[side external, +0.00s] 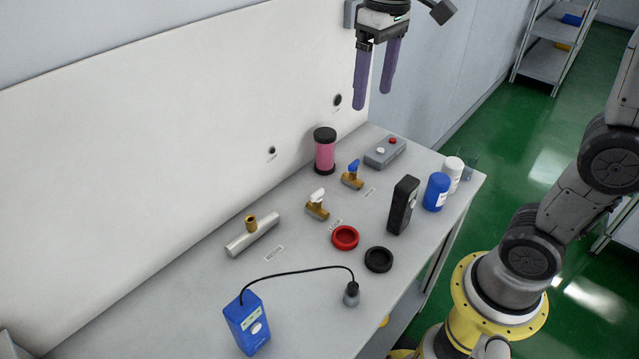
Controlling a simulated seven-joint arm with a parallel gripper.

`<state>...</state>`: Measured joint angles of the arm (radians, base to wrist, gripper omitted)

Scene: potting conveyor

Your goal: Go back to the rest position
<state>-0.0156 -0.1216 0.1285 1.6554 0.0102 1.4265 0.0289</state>
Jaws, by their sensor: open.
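My gripper (374,101) is at the top of the side external view, with two long purple fingers pointing down. The fingers are apart and nothing is between them. It hangs high above the far end of the grey table (180,300), clear of everything on it. My wrist is partly cut off by the top edge of the view.
On the table stand a pink cylinder (324,152), a grey button box (385,152), two brass valves (317,207) (352,177), a black device (403,206), a blue bottle (436,192), a red ring (345,238) and a blue meter (246,322). A white wall (130,150) rises behind.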

